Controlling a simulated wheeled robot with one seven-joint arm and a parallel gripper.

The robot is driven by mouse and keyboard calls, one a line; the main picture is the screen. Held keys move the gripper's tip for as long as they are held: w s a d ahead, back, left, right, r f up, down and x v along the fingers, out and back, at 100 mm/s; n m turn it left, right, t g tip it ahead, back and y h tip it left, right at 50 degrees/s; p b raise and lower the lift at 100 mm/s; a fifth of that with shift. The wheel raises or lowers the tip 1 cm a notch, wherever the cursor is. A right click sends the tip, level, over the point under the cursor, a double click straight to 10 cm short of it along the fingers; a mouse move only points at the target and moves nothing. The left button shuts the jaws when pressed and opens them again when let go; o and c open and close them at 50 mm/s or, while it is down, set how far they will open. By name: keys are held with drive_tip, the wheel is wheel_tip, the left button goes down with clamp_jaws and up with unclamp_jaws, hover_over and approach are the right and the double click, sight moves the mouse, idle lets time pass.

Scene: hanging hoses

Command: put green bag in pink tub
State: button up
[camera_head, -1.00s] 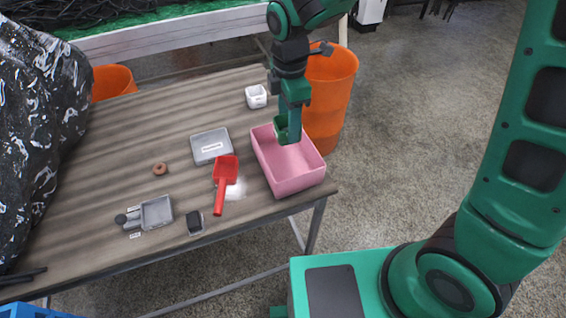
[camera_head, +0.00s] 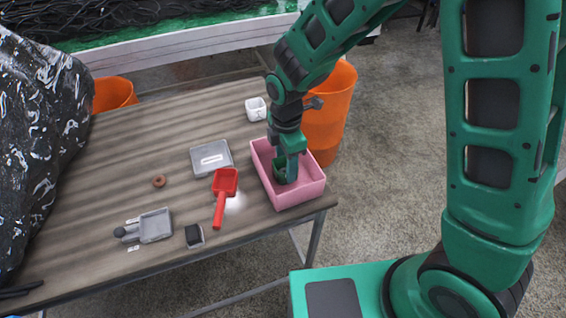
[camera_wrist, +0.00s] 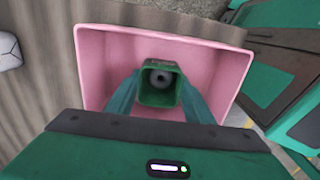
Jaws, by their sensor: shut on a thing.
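The pink tub (camera_head: 292,195) stands near the right end of the table. My gripper (camera_head: 288,170) reaches down inside the tub's walls. In the wrist view, its two fingers are shut on the green bag (camera_wrist: 160,84), a small dark green box-like thing with an open top and something round and grey inside. The bag is between the fingertips, within the outline of the tub (camera_wrist: 110,60).
Left of the tub lie a red scoop (camera_head: 225,183) and a grey tray (camera_head: 211,158). A white cup (camera_head: 255,109) stands behind. An orange bin (camera_head: 330,110) is beyond the table's right edge. A black sponge-like block (camera_head: 194,235) and a grey dustpan (camera_head: 155,225) lie nearer.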

drive_tip(key=o, duration=1)
wheel_tip(320, 180, up, 12)
drive_tip(key=shift+r, duration=0.1)
